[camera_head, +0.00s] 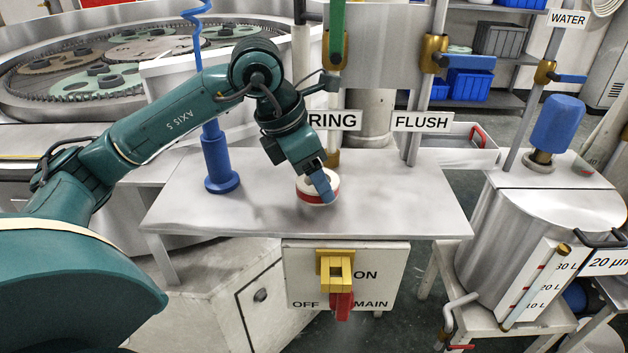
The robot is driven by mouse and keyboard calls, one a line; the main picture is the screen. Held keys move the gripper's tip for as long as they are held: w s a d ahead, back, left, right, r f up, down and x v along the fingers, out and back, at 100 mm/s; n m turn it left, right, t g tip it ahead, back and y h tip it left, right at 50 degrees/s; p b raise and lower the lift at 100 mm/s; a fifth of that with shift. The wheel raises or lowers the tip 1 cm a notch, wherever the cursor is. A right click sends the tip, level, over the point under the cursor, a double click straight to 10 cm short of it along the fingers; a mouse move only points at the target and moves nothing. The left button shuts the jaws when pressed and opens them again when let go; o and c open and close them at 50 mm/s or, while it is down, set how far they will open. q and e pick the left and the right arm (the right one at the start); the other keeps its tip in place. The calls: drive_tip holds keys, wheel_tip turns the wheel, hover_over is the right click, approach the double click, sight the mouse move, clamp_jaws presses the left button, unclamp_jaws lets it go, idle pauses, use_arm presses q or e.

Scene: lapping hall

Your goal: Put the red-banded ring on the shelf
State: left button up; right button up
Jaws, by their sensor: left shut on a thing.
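The red-banded ring (309,197) is a short white ring with a red band around its side. It is at the middle of a grey metal bench top (400,212); I cannot tell whether it touches the top or hangs just above it. My left gripper (323,190) comes down from above, tilted, and is shut on the ring's right part, hiding some of it. Metal shelves (497,60) with bins stand at the back right; which shelf the task means is not clear. My right gripper is not in view.
A blue post (217,160) stands left of the ring. Upright pipes with RING (333,120) and FLUSH (422,122) signs rise behind the top. A switch box (345,285) hangs in front. A steel tank (535,235) is at right. The top's right half is clear.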

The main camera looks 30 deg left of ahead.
use_arm(q)
drive_tip(key=shift+f, duration=0.9)
drive_tip(key=shift+f, duration=0.2)
drive_tip(key=o, duration=1.1)
drive_tip(key=shift+r, duration=0.1)
drive_tip(key=v, duration=1.2)
drive_tip(key=shift+w+r, duration=0.1)
drive_tip(key=shift+r, duration=0.1)
drive_tip(key=shift+f, duration=0.1)
